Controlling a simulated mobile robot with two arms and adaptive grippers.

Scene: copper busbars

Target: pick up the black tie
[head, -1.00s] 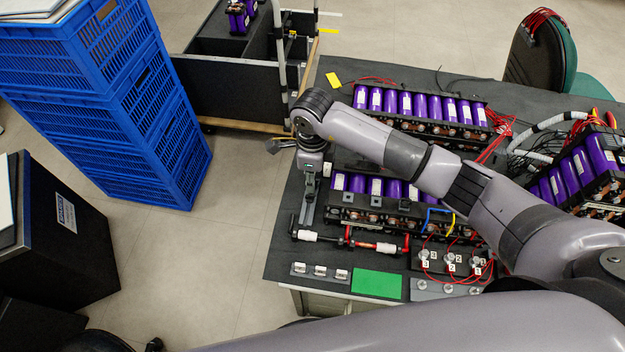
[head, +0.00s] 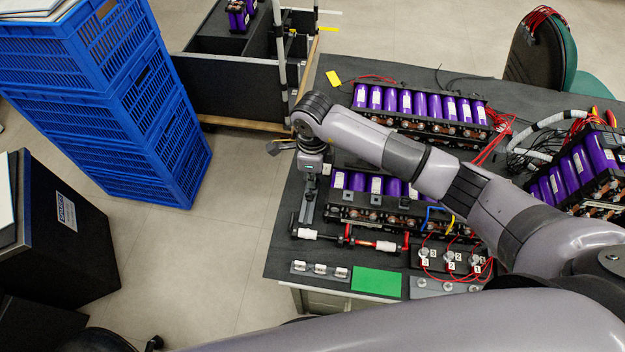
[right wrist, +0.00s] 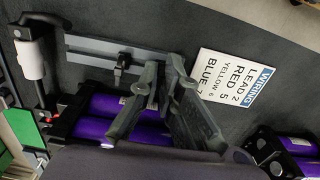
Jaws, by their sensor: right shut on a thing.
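My right gripper (head: 310,174) is over the left edge of the dark table, at the far end of a narrow grey rail (head: 307,207). In the right wrist view its fingers (right wrist: 163,78) are drawn together at the end of the same rail (right wrist: 95,47). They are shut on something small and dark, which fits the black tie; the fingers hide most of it. A separate small black clip (right wrist: 123,63) sits on the rail, apart from the fingers. My left gripper is not in view.
A battery module with purple cells (head: 350,182) stands close right of the gripper; another (head: 420,105) is behind. A white wiring card (right wrist: 232,75) lies beside the fingers. Blue crates (head: 150,110) stand left. A green pad (head: 377,281) lies at the front.

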